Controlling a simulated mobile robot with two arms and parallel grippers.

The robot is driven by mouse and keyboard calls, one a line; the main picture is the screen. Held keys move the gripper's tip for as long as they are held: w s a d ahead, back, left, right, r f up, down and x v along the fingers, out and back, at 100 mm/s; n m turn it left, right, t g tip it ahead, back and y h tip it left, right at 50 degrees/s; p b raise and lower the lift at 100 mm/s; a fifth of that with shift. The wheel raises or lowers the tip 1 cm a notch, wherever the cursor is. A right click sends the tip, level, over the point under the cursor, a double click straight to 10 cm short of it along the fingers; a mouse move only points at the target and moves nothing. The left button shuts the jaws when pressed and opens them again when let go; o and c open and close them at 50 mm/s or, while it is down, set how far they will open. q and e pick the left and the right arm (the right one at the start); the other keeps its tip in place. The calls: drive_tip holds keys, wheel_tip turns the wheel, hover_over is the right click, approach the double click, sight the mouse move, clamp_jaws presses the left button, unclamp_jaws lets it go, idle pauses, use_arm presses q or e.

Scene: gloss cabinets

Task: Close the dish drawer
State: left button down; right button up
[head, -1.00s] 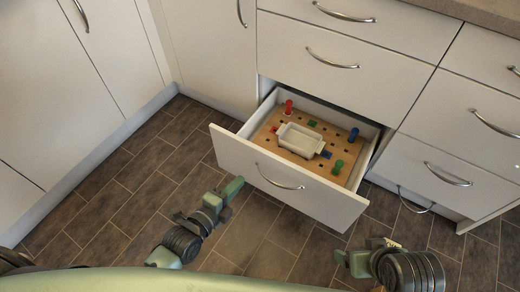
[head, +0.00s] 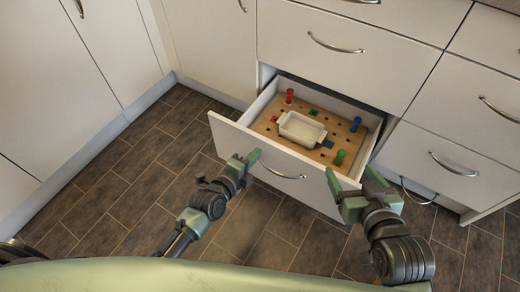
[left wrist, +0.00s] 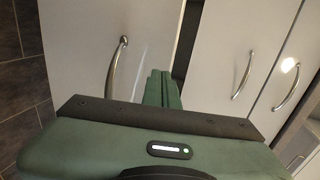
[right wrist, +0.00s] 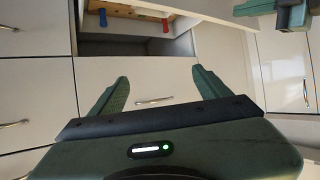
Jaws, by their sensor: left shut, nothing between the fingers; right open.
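The dish drawer (head: 245,146) is pulled open under a closed drawer. Inside, a white rectangular dish (head: 302,128) sits on a perforated wooden board (head: 262,126) among coloured pegs. The drawer has a curved metal handle (head: 283,174). My left gripper (head: 254,157) is shut and empty, by the drawer front to the left of the handle; its closed fingers show in the left wrist view (left wrist: 163,90). My right gripper (head: 351,178) is open and empty at the drawer front's right end; its spread fingers show in the right wrist view (right wrist: 160,90). Whether either touches the front is unclear.
A closed drawer (head: 330,60) is above, and more closed drawers (head: 440,165) stand to the right. Tall white cabinet doors (head: 60,100) are at left. The dark tiled floor (head: 130,185) is clear.

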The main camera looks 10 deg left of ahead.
sight(265, 143)
use_arm(q)
drive_tip(key=shift+w+d+b, duration=0.2)
drive_tip(key=shift+w+d, duration=0.15)
drive_tip(key=shift+w, duration=0.45)
drive_tip(key=shift+w+d+b, duration=0.15)
drive_tip(key=shift+w+d, duration=0.15)
drive_tip(key=shift+w, duration=0.45)
use_arm(e)
drive_tip(key=shift+w+a+r+t+y, duration=0.1)
drive_tip(key=shift+w+a+r+t, duration=0.1)
drive_tip(key=shift+w+r+t, duration=0.35)
drive_tip(key=shift+w+a+r+t+y, duration=0.15)
drive_tip(key=shift+r+t, duration=0.1)
drive_tip(key=shift+r, duration=0.55)
drive_tip(key=shift+w+a+r+t+y, duration=0.1)
drive_tip(key=shift+w+a+r+t, duration=0.1)
drive_tip(key=shift+w+r+t, duration=0.35)
drive_tip(key=shift+s+r, duration=0.15)
drive_tip(key=shift+s, duration=0.05)
